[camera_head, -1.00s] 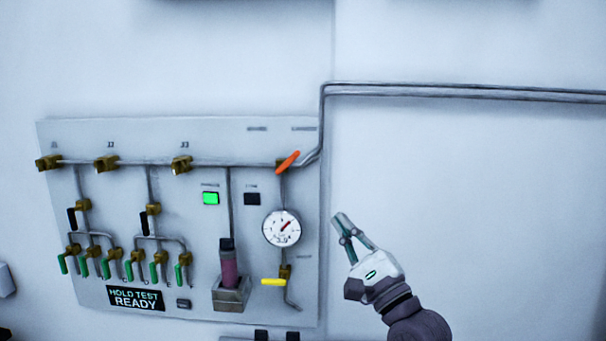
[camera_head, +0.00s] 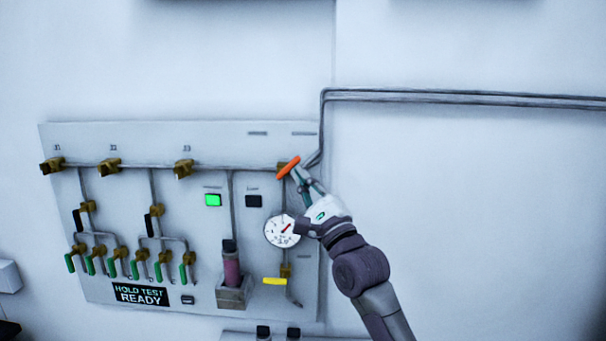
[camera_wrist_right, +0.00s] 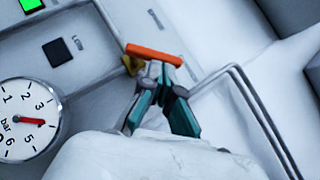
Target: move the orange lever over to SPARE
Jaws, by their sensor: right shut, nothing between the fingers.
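The orange lever (camera_head: 288,166) sits on a brass valve (camera_head: 281,168) at the upper right of the panel, tilted with its right end up in the head view. My right gripper (camera_head: 299,176) is at the lever's lower right side, its fingertips at or very near it. In the right wrist view the orange lever (camera_wrist_right: 154,54) lies across just beyond the closed fingertips (camera_wrist_right: 160,70). I cannot tell whether they touch. Small labels stand above the valve, too small to read; I cannot make out SPARE. My left gripper is not in view.
A round gauge (camera_head: 282,231) sits below the lever, partly behind my right wrist. A yellow lever (camera_head: 275,282) is lower down. Metal pipes (camera_head: 450,97) run right from the panel (camera_head: 110,140). A lit green button (camera_head: 213,200) and a dark one (camera_head: 254,201) are left.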

